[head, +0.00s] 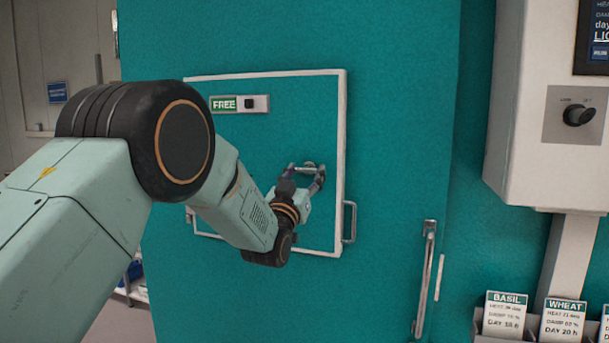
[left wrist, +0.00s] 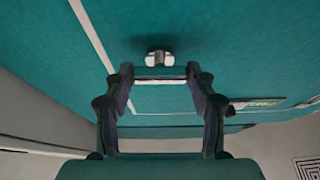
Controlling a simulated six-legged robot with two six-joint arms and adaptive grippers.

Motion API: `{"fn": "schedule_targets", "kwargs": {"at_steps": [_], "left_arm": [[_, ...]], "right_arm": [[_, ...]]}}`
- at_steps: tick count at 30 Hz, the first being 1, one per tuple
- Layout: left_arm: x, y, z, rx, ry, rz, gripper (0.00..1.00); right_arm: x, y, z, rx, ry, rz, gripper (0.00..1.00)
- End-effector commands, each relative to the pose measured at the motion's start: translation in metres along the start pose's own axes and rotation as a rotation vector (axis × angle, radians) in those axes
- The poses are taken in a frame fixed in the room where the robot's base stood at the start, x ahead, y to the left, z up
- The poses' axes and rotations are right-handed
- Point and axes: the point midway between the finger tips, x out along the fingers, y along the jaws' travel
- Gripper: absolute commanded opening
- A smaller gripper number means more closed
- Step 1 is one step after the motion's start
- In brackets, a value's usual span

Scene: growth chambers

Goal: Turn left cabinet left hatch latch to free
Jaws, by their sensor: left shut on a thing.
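The left hatch (head: 285,115) is a teal panel with a white frame in the teal cabinet (head: 400,120). Its latch (head: 308,165) is a small metal piece near the hatch's right side, partly hidden by my gripper. My left gripper (head: 304,176) is at the latch and shut on it. In the left wrist view, the latch's pale bar (left wrist: 160,80) lies between the fingertips of my left gripper (left wrist: 160,84), with its mount just beyond. A green "FREE" label (head: 224,104) with a dark square beside it sits at the hatch's upper left. My right gripper is out of view.
A metal handle (head: 349,222) stands at the hatch's right edge, and a long vertical handle (head: 425,280) is lower right. A white control box (head: 545,150) with a black knob hangs at right, above cards marked BASIL (head: 504,315) and WHEAT (head: 563,321).

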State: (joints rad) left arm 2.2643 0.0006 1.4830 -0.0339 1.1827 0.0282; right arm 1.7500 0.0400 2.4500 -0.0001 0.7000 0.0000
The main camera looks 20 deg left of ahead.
Motion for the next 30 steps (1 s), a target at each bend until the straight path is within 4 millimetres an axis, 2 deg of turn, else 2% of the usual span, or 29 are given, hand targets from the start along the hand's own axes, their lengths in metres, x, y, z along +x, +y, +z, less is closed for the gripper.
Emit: {"fn": "schedule_targets", "kwargs": {"at_steps": [11, 30], "left_arm": [[-0.001, 0.002, 0.001, -0.138, 0.0, -0.056, 0.25], [0.0, 0.005, -0.001, -0.688, 0.001, -0.284, 0.25]], "right_arm": [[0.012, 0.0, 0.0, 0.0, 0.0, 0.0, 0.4], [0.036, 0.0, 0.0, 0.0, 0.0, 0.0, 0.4]]}}
